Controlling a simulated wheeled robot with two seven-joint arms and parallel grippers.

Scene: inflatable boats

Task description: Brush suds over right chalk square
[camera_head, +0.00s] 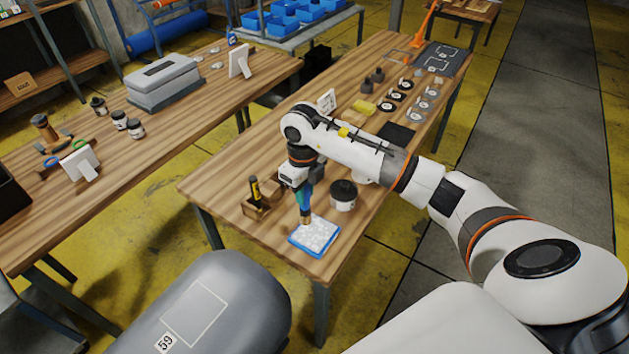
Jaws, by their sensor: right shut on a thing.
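My right gripper (299,178) is shut on a brush (306,204) with a blue-green handle, pointing down. The brush's tan tip is at or just above a blue tray (297,243) of white suds (316,233) near the table's front end; I cannot tell whether it touches the suds. One chalk square (195,312) is outlined in white on a grey inflatable tube (250,295) at the lower left, beside a "59" label. Its inside looks plain grey. No second chalk square shows on the tube. My left gripper is not in view.
A white pot with a dark lid (343,195) stands right of the brush, and a wooden holder (257,207) with a yellow-black tool stands left. A yellow sponge (364,107) and several small discs lie farther back. A floor gap separates the table from the tube.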

